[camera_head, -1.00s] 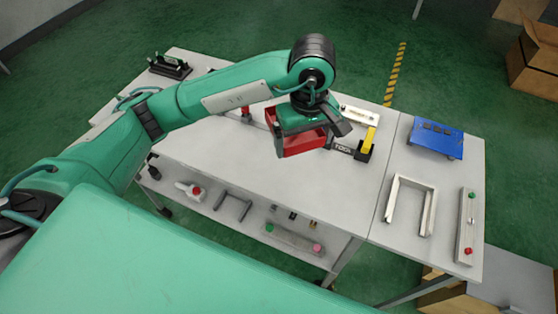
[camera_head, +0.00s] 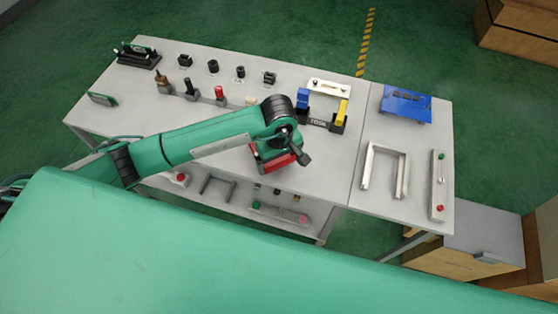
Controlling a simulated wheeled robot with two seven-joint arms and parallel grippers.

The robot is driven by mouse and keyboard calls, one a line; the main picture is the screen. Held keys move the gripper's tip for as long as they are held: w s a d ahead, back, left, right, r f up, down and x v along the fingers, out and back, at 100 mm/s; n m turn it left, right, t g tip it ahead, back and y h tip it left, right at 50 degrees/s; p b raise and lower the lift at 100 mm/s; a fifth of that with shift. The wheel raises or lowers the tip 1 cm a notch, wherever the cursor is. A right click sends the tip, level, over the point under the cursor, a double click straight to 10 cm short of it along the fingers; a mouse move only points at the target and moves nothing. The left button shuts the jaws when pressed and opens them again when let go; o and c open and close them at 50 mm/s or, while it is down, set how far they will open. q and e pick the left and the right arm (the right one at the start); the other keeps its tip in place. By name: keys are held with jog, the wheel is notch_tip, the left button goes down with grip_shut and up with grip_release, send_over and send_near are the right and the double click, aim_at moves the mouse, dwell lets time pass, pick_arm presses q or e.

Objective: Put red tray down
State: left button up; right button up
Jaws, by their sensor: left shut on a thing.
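The red tray (camera_head: 281,162) is mostly hidden under my left gripper (camera_head: 279,153), with only strips of its red wall showing. The left gripper is shut on the tray and points downward. The tray is over the grey table (camera_head: 325,170), close to its front edge. I cannot tell whether it touches the top. My right gripper is not in view.
Several lever fixtures stand behind the tray, including a black base (camera_head: 325,124) with blue and yellow levers and a red-topped lever (camera_head: 220,95). A white U-shaped frame (camera_head: 385,170) and blue plate (camera_head: 406,104) are to the right. The tabletop right of the tray is clear.

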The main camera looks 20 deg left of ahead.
pick_arm(q)
notch_tip(320, 180, down, 2)
jog(key=shift+f, duration=0.1)
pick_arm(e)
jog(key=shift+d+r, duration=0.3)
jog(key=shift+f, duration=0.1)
pick_arm(q)
jog(key=shift+f, duration=0.15)
jog(key=o, duration=0.7)
jog(key=shift+o, duration=0.2)
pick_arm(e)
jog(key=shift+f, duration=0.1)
